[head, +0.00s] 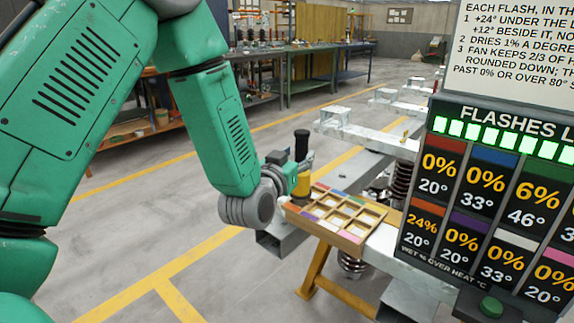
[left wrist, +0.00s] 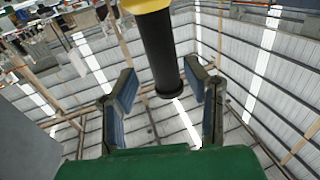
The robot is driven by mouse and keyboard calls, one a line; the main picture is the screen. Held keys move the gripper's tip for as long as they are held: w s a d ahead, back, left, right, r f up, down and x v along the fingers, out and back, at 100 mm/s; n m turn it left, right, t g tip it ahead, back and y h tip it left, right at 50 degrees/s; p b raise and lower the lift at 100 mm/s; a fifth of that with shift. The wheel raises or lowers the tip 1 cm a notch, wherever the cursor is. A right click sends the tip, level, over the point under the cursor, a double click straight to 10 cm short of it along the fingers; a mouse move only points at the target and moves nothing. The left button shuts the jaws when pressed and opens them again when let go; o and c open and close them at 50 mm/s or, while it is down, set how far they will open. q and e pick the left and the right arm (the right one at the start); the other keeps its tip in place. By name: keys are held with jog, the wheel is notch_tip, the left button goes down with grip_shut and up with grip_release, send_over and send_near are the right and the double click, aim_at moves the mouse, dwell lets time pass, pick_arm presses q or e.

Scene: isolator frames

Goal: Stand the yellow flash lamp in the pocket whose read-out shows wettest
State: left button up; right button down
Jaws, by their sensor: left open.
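The yellow flash lamp (head: 303,184) with its black upper part stands upright at the far left end of the wooden pocket tray (head: 337,238); I cannot tell whether its foot is in a pocket. My left gripper (head: 290,164) is beside the lamp. In the left wrist view the gripper (left wrist: 160,92) is open, with the lamp's black part (left wrist: 160,50) between its fingers and apart from them. The read-out board (head: 490,205) shows 24% at the orange label (head: 423,222), the highest legible figure; 6% shows at green, 0% at other legible ones. Its right side is cut off. My right gripper is out of view.
The tray rests on a grey beam with an orange trestle (head: 325,280). A green button (head: 491,307) stands below the board. A rules sheet (head: 520,45) is above it. Coil springs and metal arms are behind the tray. The floor at left is clear.

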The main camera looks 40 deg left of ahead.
pick_arm(q)
jog(key=v, duration=0.8)
jog(key=s+d+f+m+g+h, duration=0.1)
jog(key=s+d+f+g, duration=0.15)
jog(key=f, duration=0.55)
jog(key=s+d+f+g+h, duration=0.1)
jog(key=s+f+g, duration=0.3)
jog(key=f, duration=0.4)
jog(key=s+d+f+m+g+h, duration=0.1)
jog(key=s+f+g, duration=0.2)
jog(key=f, duration=0.5)
jog(key=s+d+f+g, duration=0.1)
jog(key=s+f+g, duration=0.2)
jog(key=s, duration=0.6)
jog(key=s+d+f+m+g, duration=0.1)
jog(key=s+f+g, duration=0.3)
jog(key=s+f, duration=0.4)
jog(key=shift+s+d+h, duration=0.2)
jog(key=shift+s+h, duration=0.2)
jog(key=shift+s, duration=0.45)
jog(key=shift+w+d+r+g+p, duration=0.15)
jog(key=shift+r+p, duration=0.15)
jog(key=shift+p, duration=0.2)
jog(key=shift+s+r+g+p, duration=0.1)
jog(key=shift+r+p, duration=0.2)
jog(key=shift+p, duration=0.2)
jog(key=shift+w, duration=0.1)
